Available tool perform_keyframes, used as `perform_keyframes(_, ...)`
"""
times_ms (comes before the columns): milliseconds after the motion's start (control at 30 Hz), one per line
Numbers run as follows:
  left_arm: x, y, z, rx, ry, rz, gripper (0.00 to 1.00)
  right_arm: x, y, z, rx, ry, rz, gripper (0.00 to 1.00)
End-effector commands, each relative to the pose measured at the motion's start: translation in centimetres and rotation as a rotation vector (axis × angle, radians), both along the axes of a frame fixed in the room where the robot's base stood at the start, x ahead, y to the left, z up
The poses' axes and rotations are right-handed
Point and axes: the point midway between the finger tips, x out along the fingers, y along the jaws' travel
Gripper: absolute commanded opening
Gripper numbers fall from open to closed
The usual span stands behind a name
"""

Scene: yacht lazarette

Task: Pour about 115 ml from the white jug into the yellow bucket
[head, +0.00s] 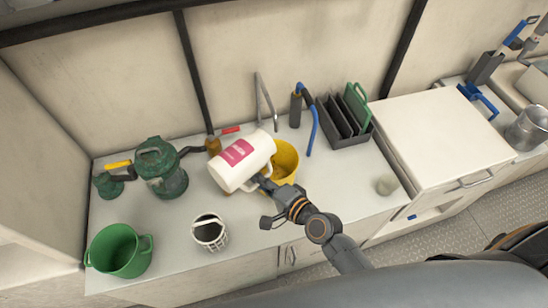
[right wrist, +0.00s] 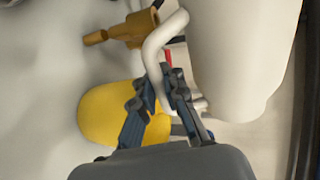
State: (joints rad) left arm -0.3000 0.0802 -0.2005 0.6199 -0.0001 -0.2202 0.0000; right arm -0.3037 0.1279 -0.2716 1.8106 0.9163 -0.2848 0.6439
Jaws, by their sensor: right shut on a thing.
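The white jug (head: 240,160) with a pink label is held tilted above the counter, beside and partly over the yellow bucket (head: 286,166). My right gripper (head: 262,182) is shut on the jug's handle. In the right wrist view the fingers (right wrist: 168,95) close around the white handle (right wrist: 157,50), and the jug body (right wrist: 240,50) fills the upper right. The yellow bucket (right wrist: 105,112) shows behind the fingers there. The bucket stands upright on the counter, partly hidden by the jug and my gripper. I cannot tell whether any liquid is flowing. My left gripper is not in view.
A green bucket (head: 118,252), a white basket-like container (head: 209,232) and a green lantern-like can (head: 160,168) stand to the left. A dark rack (head: 343,128) and a blue-handled tool (head: 311,130) are behind right. A small pale object (head: 387,185) sits right; counter around it is clear.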

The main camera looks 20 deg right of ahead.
Motion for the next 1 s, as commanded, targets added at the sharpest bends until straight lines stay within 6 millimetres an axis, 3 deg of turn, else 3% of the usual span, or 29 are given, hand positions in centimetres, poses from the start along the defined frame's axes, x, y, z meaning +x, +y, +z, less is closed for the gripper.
perform_keyframes(1000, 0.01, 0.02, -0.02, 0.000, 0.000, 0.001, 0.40, -0.26, 0.39, -0.13, 0.049, 0.021, 0.000, 0.00)
